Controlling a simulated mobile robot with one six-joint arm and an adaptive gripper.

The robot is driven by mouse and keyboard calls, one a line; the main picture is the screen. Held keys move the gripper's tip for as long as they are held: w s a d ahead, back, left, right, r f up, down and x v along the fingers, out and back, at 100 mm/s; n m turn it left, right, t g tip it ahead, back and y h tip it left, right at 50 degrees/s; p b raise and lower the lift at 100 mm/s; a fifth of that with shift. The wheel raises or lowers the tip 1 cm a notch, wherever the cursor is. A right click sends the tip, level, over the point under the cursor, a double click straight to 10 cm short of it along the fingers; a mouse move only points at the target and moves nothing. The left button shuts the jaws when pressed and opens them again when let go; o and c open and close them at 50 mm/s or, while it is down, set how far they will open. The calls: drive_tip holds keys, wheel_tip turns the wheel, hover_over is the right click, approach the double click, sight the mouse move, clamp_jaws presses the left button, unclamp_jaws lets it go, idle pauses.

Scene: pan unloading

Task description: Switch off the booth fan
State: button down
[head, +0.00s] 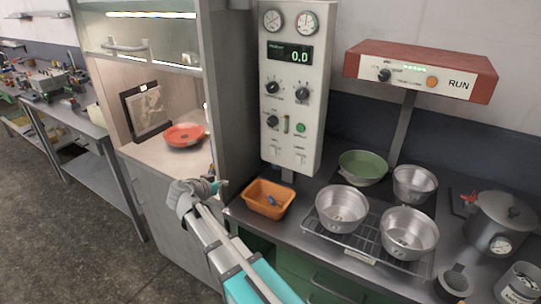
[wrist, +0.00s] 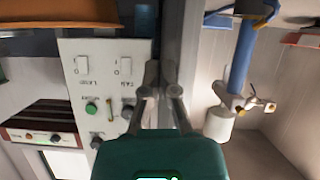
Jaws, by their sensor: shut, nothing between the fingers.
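The booth's control panel (head: 293,90) is a pale upright box with two dials, a display reading 0.0, knobs and a green button. Two white rocker switches sit at its bottom. In the wrist view the panel (wrist: 103,130) appears upside down. There, the right rocker (wrist: 127,65), seemingly labelled FAN, is nearer my gripper, and the other rocker (wrist: 82,65) is to its left. In the head view the fan rocker (head: 274,150) is the left one. Their tilt is too small to tell. My gripper (head: 221,183) is shut and empty, apart from the panel, by the booth's right post; its fingers (wrist: 163,92) show beside the panel edge.
The booth (head: 165,75) stands open on the left, with a red pan (head: 184,135) inside. An orange tray (head: 269,198) sits on the counter below the panel. Metal bowls (head: 342,208), a green bowl (head: 363,167) and a pot (head: 503,222) stand right. A red RUN box (head: 422,70) is above.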

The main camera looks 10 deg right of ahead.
sight(273, 147)
drive_tip(key=d+r+n+t+h+b, duration=0.1)
drive_tip(key=d+n, duration=0.1)
drive_tip(key=n, duration=0.2)
drive_tip(key=s+d+n+t+h+b, duration=0.1)
drive_tip(key=d+n+b, duration=0.1)
drive_tip(key=n, duration=0.2)
drive_tip(key=d+r+n+t+h+b, duration=0.1)
drive_tip(key=d+n, duration=0.2)
drive_tip(key=n, duration=0.1)
drive_tip(key=shift+s+r+b, duration=0.3)
drive_tip(key=shift+s+r, duration=0.05)
drive_tip(key=n, duration=0.1)
drive_tip(key=d+r+n+t+h+b, duration=0.1)
drive_tip(key=n, duration=0.3)
drive_tip(key=shift+s+d+r+t, duration=0.15)
drive_tip(key=shift+s+d+t, duration=0.1)
drive_tip(key=shift+s+t, duration=0.15)
drive_tip(key=shift+w, duration=0.1)
drive_tip(key=p+x, duration=0.1)
drive_tip(key=x, duration=1.2)
drive_tip(key=shift+w+d+r+p, duration=0.2)
drive_tip(key=shift+w+d+p, duration=0.05)
drive_tip(key=shift+d+p, duration=0.1)
drive_tip(key=shift+a, duration=0.15)
